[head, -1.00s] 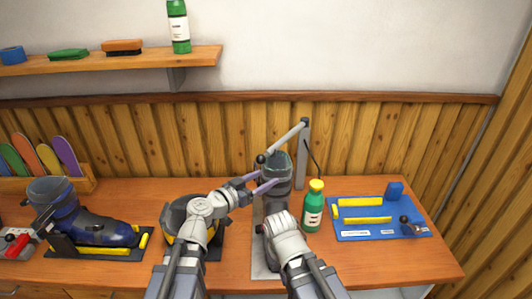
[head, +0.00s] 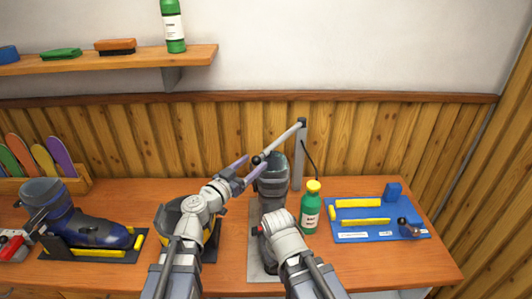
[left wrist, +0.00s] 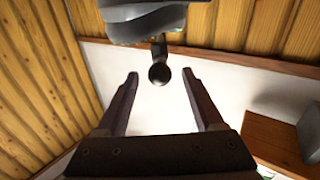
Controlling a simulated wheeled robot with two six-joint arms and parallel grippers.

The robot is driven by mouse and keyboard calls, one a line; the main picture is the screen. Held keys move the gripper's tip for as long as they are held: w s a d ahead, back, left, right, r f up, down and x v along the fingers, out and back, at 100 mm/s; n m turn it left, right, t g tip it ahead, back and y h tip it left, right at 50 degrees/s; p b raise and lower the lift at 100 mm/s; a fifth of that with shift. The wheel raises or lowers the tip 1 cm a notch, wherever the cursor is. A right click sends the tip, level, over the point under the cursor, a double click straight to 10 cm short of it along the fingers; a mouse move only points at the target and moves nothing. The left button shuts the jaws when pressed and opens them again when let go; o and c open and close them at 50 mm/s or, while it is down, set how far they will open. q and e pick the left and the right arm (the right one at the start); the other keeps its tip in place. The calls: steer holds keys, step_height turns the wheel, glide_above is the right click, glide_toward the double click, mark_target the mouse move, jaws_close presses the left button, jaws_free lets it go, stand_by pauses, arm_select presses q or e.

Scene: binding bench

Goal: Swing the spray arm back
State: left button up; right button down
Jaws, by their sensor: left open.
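The spray arm is a grey bar (head: 280,141) running from the top of an upright post (head: 300,165) toward the front left, above a dark boot (head: 272,182). Its free end carries a black ball knob (head: 257,160). My left gripper (head: 255,164) is open, with its purple fingers at the knob. In the left wrist view the knob (left wrist: 159,74) lies between the two fingertips (left wrist: 160,76), with a gap on each side. My right arm is in front of the boot, and its fingers are hidden.
A green bottle with a yellow cap (head: 311,208) stands right of the boot. A blue tray with yellow bars (head: 345,237) lies farther right. A blue boot (head: 95,230) sits at the left. A shelf (head: 190,60) hangs on the wall above.

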mark_target(261, 157)
arm_select(q)
steer(key=x, duration=0.7)
steer(key=shift+w+d, duration=0.2)
steer(key=shift+w, duration=0.1)
jaws_close()
stand_by(1.1)
